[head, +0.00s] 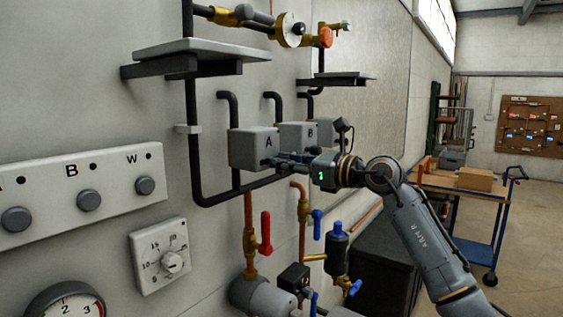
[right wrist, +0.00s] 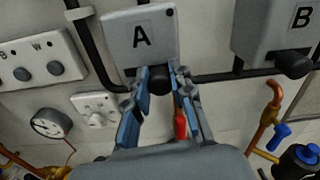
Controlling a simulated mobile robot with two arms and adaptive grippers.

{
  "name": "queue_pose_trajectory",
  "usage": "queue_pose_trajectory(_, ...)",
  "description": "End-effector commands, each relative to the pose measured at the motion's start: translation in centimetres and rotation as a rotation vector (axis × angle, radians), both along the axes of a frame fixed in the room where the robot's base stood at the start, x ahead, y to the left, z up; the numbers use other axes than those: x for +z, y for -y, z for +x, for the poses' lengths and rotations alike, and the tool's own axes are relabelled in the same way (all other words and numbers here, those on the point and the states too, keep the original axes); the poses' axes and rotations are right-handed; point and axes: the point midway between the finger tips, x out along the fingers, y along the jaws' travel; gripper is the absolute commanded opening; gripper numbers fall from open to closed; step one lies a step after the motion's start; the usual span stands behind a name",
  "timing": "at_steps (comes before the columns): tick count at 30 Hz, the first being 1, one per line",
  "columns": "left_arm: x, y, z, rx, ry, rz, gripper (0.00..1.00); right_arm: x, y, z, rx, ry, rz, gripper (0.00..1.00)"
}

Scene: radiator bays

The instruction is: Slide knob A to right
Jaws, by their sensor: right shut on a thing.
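The grey box marked A (head: 253,148) is on the wall in the middle of the head view, and it also shows in the right wrist view (right wrist: 140,36). Its black knob A (right wrist: 158,79) sticks out at the box's lower edge, right of the box's middle in the right wrist view. My right gripper (head: 280,161) is at that knob and shut on it, with one finger on each side in the right wrist view (right wrist: 160,84). In the head view the gripper hides the knob. My left gripper is not in view.
Box B (head: 297,136) stands right of box A, with its own black knob (right wrist: 293,65). Black pipes run around the boxes. A red-handled valve (head: 265,232) hangs below box A. A panel of grey buttons (head: 88,200) and a dial (head: 160,255) are at the left.

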Motion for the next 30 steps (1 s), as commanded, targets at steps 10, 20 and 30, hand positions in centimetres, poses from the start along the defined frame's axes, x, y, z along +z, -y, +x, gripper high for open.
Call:
queue_pose_trajectory(10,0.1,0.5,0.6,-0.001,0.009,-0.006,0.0,0.3,0.5,0.3,-0.008,0.006,0.006,0.33)
queue_pose_trajectory(20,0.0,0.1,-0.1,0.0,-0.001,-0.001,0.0,0.2,0.3,0.2,-0.003,0.003,0.004,0.47)
queue_pose_trajectory(30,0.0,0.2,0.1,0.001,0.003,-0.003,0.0,0.0,3.9,-2.1,-0.007,0.005,0.002,0.47)
